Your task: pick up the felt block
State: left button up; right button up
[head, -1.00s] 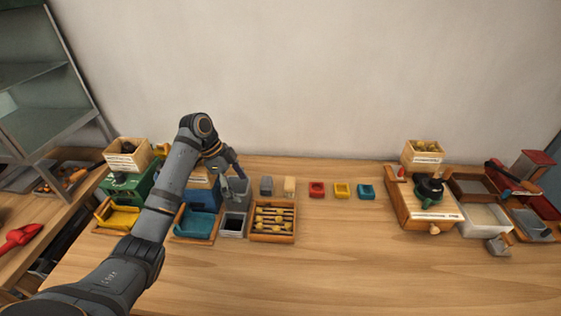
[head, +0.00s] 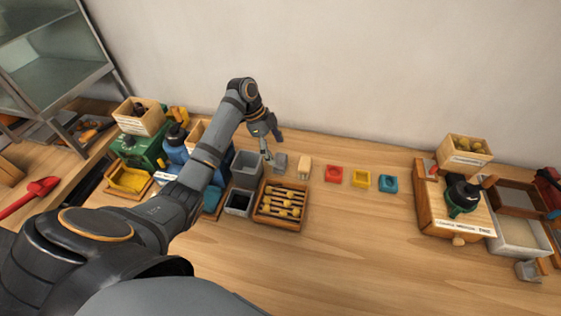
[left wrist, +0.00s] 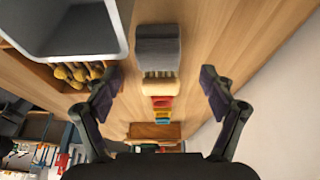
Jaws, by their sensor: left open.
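The felt block, which I take to be the grey block (head: 280,162), stands on the table in the row near the wall. It also shows in the left wrist view (left wrist: 158,45), top centre, between the lines of the two fingers and beyond their tips. My left gripper (head: 270,147) is open and empty, just behind and left of the block in the head view. Its spread fingers show in the left wrist view (left wrist: 160,80), apart from the block. My right gripper is not in view.
A tan block (head: 304,167) stands close to the right of the grey block, then small red (head: 334,174), yellow (head: 361,180) and blue (head: 388,184) pieces. A grey bin (head: 246,165) is close on the left. A slatted wooden tray (head: 281,226) lies in front.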

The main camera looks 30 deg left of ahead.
aim_at(279, 158)
pick_arm(q)
jog(key=shift+s+d+f+p, duration=0.1)
jog(key=shift+d+f+p, duration=0.1)
jog(key=shift+f+p, duration=0.2)
jog(key=p+x, duration=0.1)
jog(key=x, duration=0.2)
jog(key=shift+d+f, duration=0.1)
jog(key=shift+f, duration=0.55)
jog(key=shift+r, duration=0.1)
jog(key=c, duration=1.4)
jog(key=shift+r, duration=0.1)
